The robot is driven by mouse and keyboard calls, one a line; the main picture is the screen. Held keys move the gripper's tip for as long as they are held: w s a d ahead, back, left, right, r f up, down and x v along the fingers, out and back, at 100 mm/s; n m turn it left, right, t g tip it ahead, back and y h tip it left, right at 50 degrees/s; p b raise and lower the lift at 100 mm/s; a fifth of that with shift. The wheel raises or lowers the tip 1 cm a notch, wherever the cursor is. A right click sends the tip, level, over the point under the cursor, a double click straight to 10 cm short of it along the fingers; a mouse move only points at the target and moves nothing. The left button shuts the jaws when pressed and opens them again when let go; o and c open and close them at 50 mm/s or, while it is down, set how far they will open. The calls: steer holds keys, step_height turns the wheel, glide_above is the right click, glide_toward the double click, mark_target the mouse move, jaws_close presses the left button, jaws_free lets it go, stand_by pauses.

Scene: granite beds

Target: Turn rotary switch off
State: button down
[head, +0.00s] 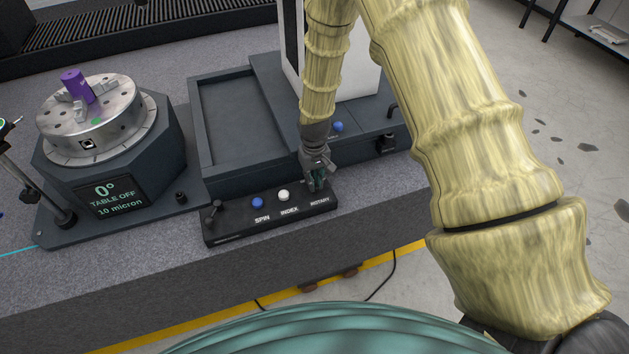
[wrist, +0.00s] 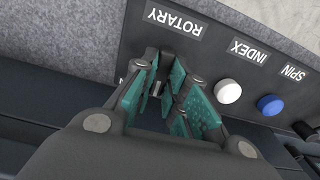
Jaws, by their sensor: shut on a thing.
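The rotary switch (wrist: 157,88) is on the black control panel (head: 236,228), behind the ROTARY label. In the wrist view only a small grey part of it shows between the teal finger pads. My gripper (head: 317,183) points down at the right end of the panel and is shut on the rotary switch; its fingers also show in the wrist view (wrist: 166,92). In the head view the fingers hide the switch, and I cannot tell its exact angle. The display (head: 112,195) on the round table's base reads 0°, TABLE OFF, 10 micron.
A white INDEX button (head: 283,195), a blue SPIN button (head: 257,202) and a small lever (head: 213,213) sit left of my gripper. A shallow dark tray (head: 236,120) lies behind. The round metal table (head: 88,128) carries a purple part (head: 77,87).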

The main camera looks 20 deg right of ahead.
steer(key=shift+n, duration=1.7)
steer(key=c, duration=1.4)
jaws_free()
steer(key=shift+c, duration=0.2)
steer(key=shift+r, duration=0.1)
step_height(320, 180, up, 12)
steer(key=shift+f, duration=0.2)
